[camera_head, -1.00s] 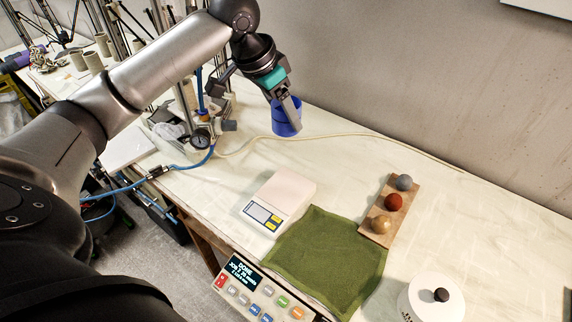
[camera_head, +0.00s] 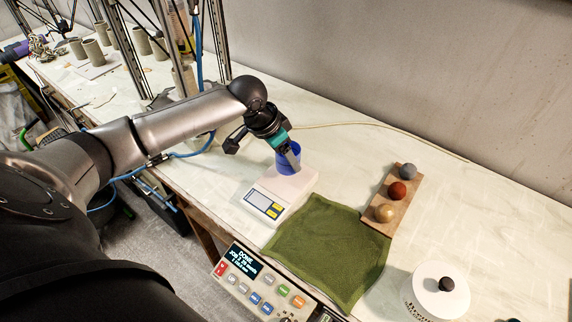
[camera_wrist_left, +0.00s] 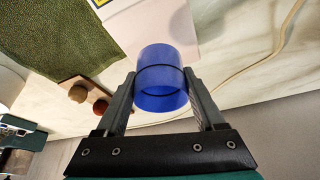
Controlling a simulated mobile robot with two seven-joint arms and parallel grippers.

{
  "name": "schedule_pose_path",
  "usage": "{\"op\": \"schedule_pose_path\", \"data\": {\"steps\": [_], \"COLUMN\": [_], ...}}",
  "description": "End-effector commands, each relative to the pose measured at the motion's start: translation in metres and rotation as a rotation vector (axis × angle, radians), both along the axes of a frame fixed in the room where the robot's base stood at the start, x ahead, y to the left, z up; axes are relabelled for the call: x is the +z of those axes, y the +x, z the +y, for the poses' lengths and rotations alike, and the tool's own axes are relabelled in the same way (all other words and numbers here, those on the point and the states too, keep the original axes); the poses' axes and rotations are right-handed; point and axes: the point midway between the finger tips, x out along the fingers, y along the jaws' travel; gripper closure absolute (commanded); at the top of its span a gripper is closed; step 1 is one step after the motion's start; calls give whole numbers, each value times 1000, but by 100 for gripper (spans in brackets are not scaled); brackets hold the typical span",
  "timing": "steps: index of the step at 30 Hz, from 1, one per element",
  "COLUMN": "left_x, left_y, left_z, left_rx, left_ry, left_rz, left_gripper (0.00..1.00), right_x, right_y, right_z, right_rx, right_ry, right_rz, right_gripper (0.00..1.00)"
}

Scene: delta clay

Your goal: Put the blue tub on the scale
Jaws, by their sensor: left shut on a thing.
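The blue tub (camera_head: 287,160) is held in my left gripper (camera_head: 293,157), at the back part of the white scale (camera_head: 284,192). In the left wrist view the tub (camera_wrist_left: 161,77) sits between the two fingers of the left gripper (camera_wrist_left: 162,92), with the scale (camera_wrist_left: 150,28) beyond it. I cannot tell whether the tub's base touches the scale's top. The scale's display and yellow buttons face the front left. The fingers hide part of the tub in the head view. My right gripper is not in view.
A green cloth (camera_head: 328,248) lies right of the scale. A wooden board (camera_head: 392,200) with three balls is farther right, and a white lidded pot (camera_head: 437,297) is at the front right. A button panel (camera_head: 262,283) stands in front. A pale hose (camera_head: 370,130) runs behind.

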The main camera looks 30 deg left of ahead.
Motion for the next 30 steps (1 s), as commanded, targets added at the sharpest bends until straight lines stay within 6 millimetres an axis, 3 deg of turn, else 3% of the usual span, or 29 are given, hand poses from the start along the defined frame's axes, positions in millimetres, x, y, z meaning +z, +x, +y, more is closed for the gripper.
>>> {"op": "schedule_pose_path", "data": {"steps": [6, 17, 18, 25, 30], "left_x": [-33, -36, -37, -36, -36], "left_y": [-1, 0, 0, 0, 0], "left_z": [0, 0, 0, 0, 0], "left_rx": [-1, 0, 0, 0, 0], "left_ry": [-1, 0, 0, 0, 0], "left_rz": [3, 1, 1, 1, 1], "left_gripper": [82, 82, 27, 1, 0], "right_x": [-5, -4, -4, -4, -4], "right_y": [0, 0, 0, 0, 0], "right_z": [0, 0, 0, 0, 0], "right_rx": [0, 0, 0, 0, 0], "right_ry": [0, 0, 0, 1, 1], "right_rz": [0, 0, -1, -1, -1], "right_gripper": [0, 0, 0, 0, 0]}}
